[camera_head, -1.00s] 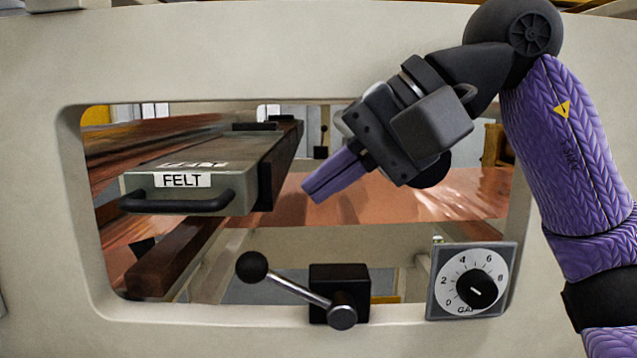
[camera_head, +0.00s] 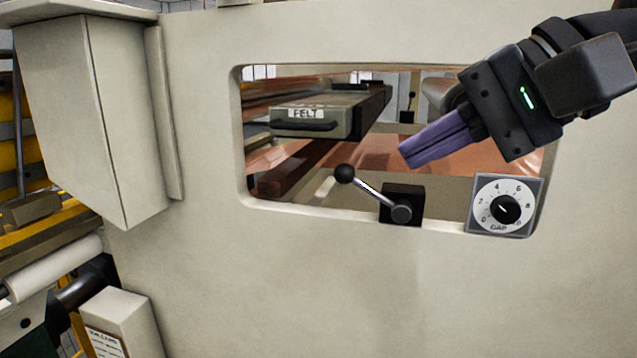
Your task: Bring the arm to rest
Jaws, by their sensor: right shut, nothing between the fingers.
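My right gripper (camera_head: 404,157) comes in from the upper right. Its purple fingers are together and empty, pointing down and left in front of the window opening in the machine's pale panel. A small green light shows on its dark body. The fingertips are in the air, above and to the right of the lever's ball knob, apart from it. My left gripper is not in view.
The pale panel (camera_head: 290,270) has a window holding a FELT drawer (camera_head: 318,120) with a black handle. A ball-knob lever (camera_head: 372,190) and a GAP dial (camera_head: 506,209) sit at its lower edge. A pale box (camera_head: 85,110) projects at left. The panel below is bare.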

